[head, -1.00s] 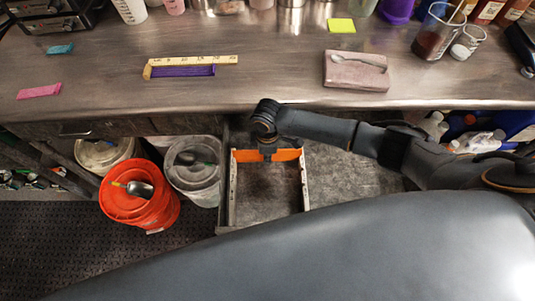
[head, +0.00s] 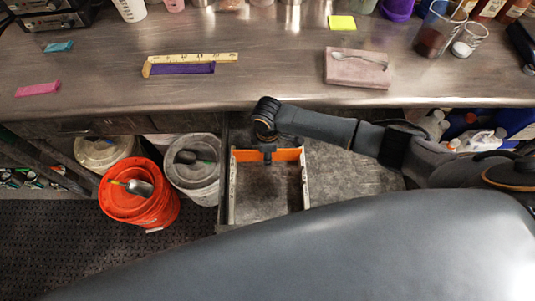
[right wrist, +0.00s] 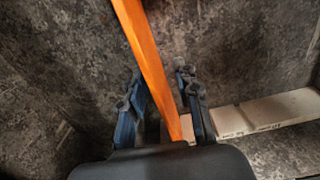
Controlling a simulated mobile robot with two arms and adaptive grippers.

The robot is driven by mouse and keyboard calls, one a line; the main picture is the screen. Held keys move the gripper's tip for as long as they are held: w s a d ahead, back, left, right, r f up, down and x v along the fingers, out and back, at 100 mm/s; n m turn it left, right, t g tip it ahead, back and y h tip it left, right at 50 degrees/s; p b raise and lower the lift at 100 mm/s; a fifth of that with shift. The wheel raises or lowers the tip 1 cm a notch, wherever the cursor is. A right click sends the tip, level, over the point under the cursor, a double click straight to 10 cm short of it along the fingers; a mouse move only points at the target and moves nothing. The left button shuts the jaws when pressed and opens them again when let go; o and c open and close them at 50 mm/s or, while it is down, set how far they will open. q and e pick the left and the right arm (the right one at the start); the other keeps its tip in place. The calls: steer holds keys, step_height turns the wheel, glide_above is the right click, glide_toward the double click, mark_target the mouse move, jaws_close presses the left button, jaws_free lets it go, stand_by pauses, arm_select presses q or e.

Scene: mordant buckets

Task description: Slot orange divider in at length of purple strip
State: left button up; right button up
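The orange divider (head: 287,154) stands across the open drawer (head: 265,205), between two pale side strips, near the drawer's bench end. The purple strip (head: 183,69) lies on the bench along the lower edge of a yellow ruler. My right gripper (head: 268,158) is over the middle of the divider. In the right wrist view, the divider (right wrist: 148,58) runs between the fingers of my right gripper (right wrist: 162,100), with a narrow gap on each side. One end of the divider meets a pale side strip (right wrist: 270,112); its exact seating is hard to tell. My left gripper is not in view.
The ruler (head: 210,58) lies on the metal bench (head: 270,80). An orange-red bucket (head: 135,205) and a grey bucket (head: 193,175) stand left of the drawer. Bottles (head: 480,140) stand under the bench at right. The drawer floor in front of the divider is clear.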

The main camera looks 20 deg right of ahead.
step_height(320, 180, up, 11)
steer(key=shift+r, duration=0.2)
stand_by(0.6)
